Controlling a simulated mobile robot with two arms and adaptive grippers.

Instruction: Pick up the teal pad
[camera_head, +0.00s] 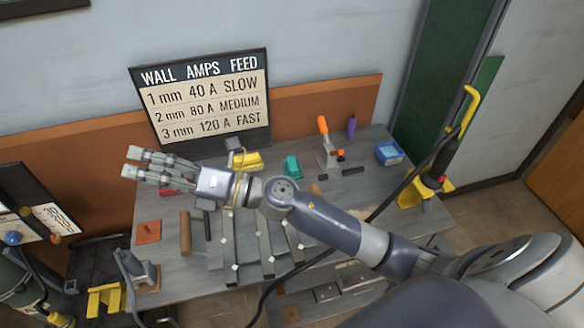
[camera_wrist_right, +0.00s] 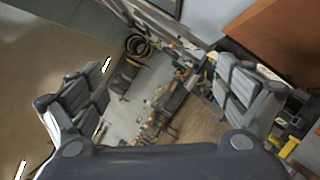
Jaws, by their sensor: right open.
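A small teal pad (camera_head: 292,166) lies on the grey workbench (camera_head: 185,272), near its back edge and right of the middle. My right gripper (camera_head: 130,162) is open and empty. It points left in the head view, in front of the lower left of the sign, with its arm reaching across from the right. Its fingertips are well to the left of the pad. In the right wrist view the two fingers (camera_wrist_right: 165,72) stand wide apart with nothing between them. I cannot make out the pad in that view. My left gripper is not in view.
A welding chart sign (camera_head: 203,98) stands at the back. Near the pad are a yellow block (camera_head: 247,160), an orange-handled clamp (camera_head: 325,135) and a blue box (camera_head: 388,152). Metal bars (camera_head: 264,235) lie in front. A black cable crosses the bench's right side.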

